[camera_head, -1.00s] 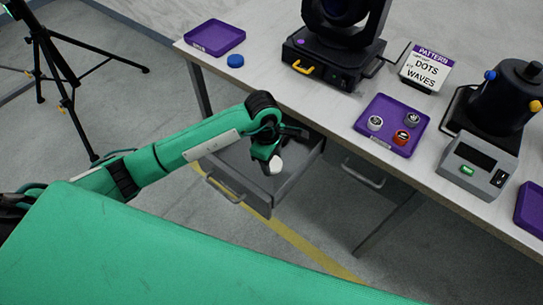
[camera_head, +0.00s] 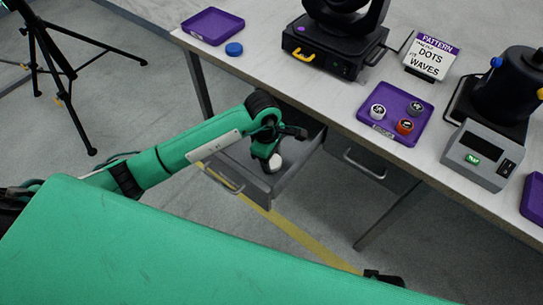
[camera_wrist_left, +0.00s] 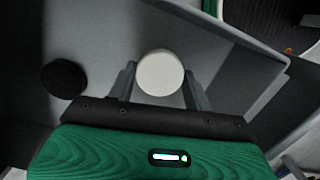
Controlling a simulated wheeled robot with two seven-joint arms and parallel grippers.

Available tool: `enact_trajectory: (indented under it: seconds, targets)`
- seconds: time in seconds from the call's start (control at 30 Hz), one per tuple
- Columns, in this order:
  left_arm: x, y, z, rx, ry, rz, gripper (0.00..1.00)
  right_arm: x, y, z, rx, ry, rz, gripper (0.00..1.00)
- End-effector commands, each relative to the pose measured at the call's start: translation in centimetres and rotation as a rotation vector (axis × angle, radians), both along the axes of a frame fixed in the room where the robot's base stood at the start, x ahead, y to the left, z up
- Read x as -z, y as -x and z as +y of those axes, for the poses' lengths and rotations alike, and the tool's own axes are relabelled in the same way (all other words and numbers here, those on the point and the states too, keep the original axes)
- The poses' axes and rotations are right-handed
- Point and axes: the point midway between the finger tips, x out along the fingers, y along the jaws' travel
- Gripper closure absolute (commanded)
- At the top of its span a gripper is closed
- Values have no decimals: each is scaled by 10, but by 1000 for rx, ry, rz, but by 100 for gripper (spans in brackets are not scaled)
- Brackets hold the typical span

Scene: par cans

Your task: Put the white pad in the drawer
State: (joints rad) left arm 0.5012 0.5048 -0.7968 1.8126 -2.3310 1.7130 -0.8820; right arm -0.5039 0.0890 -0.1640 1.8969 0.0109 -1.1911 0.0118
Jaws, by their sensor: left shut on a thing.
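The white pad (camera_head: 273,162) is a small round disc. My left gripper (camera_head: 270,158) is shut on it, over the open grey drawer (camera_head: 285,190) under the table. In the left wrist view the pad (camera_wrist_left: 160,73) sits between the two fingers (camera_wrist_left: 160,85), with the drawer's grey floor and wall (camera_wrist_left: 245,50) around and below. I cannot tell whether the pad touches the drawer floor. A black disc (camera_wrist_left: 64,78) lies in the drawer, left of the pad. A small dark part at the lower edge of the head view may be my right gripper; its fingers cannot be made out.
On the table above stand a black stage light (camera_head: 335,40), a blue disc (camera_head: 234,49), a purple tray (camera_head: 375,127) with several small cans, a pattern sign (camera_head: 431,58) and a grey box (camera_head: 480,155). A second drawer (camera_head: 365,165) is closed.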

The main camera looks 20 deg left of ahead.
Motion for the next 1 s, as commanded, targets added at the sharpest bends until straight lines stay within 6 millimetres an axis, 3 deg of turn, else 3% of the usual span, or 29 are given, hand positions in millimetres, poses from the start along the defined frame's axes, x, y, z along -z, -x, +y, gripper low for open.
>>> enact_trajectory:
  seconds: [0.83,0.87,0.97,1.0]
  targets:
    - [13,0,0,-1,0,-1,71,12,0,0,0,0,0,100]
    - [11,0,0,-1,0,-1,44,11,0,0,0,0,0,100]
    - [11,0,0,-1,0,-1,24,10,0,0,0,0,0,100]
    - [11,0,0,0,0,-1,24,10,0,0,0,0,0,100]
